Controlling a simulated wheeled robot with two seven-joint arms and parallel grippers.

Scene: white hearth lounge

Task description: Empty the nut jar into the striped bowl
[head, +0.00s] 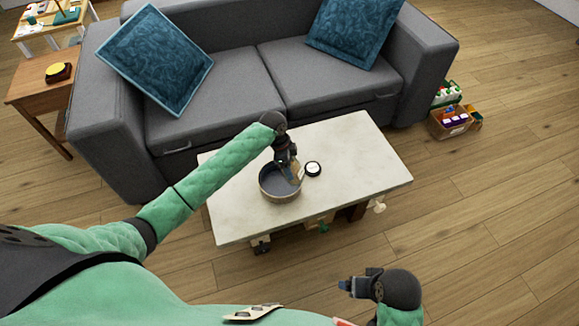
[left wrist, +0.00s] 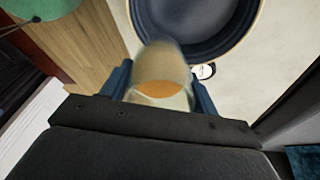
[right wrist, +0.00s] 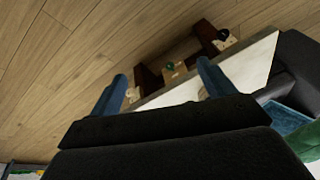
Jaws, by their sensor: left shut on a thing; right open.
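My left gripper (head: 288,164) is shut on the nut jar (head: 296,173), a clear jar, at the bowl. In the left wrist view the jar (left wrist: 162,72) sits between the blue fingers, with orange-brown contents inside. It looks tilted, its far end reaching over the bowl's near rim. My right gripper (head: 346,286) is open and empty, away from the table's near side.
A small round black-and-white item, perhaps a lid (head: 313,169), lies right of the bowl on the white table (head: 362,150). The table's right part is clear. A grey sofa (head: 220,90) stands behind it. A box of items (head: 449,122) is on the floor at right.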

